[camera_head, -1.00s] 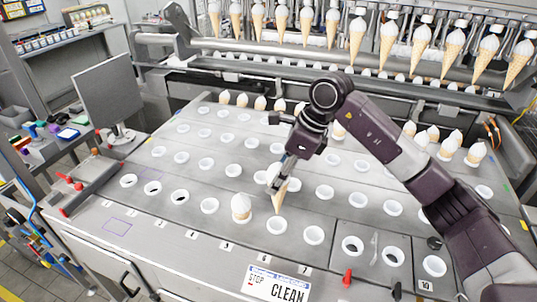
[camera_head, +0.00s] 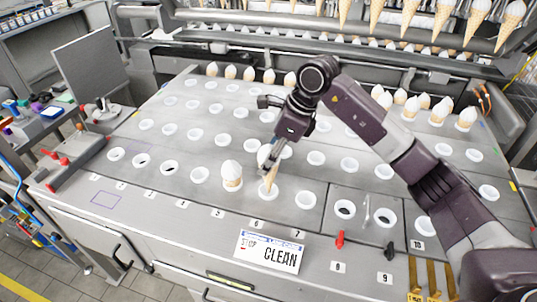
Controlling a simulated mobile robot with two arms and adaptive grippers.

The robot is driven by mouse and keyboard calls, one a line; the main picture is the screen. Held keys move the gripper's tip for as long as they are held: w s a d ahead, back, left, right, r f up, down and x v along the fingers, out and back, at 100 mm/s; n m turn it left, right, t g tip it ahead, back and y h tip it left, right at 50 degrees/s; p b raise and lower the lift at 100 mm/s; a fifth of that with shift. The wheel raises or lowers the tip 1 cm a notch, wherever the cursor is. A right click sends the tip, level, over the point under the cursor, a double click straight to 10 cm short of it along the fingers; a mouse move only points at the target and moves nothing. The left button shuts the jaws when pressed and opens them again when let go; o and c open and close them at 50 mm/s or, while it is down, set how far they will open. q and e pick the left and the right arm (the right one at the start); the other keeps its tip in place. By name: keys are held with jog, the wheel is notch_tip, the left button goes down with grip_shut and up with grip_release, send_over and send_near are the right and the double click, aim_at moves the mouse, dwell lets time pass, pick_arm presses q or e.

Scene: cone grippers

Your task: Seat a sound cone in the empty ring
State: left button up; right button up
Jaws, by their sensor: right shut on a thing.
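My right gripper (camera_head: 274,150) is shut on a cone (camera_head: 271,174) with a white top and a tan wafer. The fingers partly hide the white top. The cone is roughly upright, with its tip at the opening of an empty white ring (camera_head: 267,193) in the front row, near label 6. I cannot tell how deep the tip is. Another cone (camera_head: 232,175) sits in the ring just left of it. An empty ring (camera_head: 306,200) lies just to the right. My left gripper is not in view.
Several rows of mostly empty rings cover the grey deck (camera_head: 215,150). Cones stand along the back row (camera_head: 249,74) and at the back right (camera_head: 438,113). A "STOP CLEAN" sign (camera_head: 270,252) and red lever (camera_head: 340,239) are at the front. A monitor (camera_head: 85,75) stands left.

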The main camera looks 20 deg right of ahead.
aim_at(268, 179)
jog(key=shift+w+f+b, duration=0.1)
jog(key=shift+f+b, duration=0.3)
jog(key=shift+f, duration=0.45)
notch_tip(268, 179, down, 4)
jog(key=shift+r+b, duration=0.25)
jog(key=shift+b, duration=0.9)
pick_arm(q)
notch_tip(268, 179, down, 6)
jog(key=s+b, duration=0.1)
jog(key=b, duration=0.1)
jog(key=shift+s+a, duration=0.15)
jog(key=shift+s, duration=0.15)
pick_arm(e)
jog(key=shift+f, duration=1.45)
jog(key=o, duration=0.9)
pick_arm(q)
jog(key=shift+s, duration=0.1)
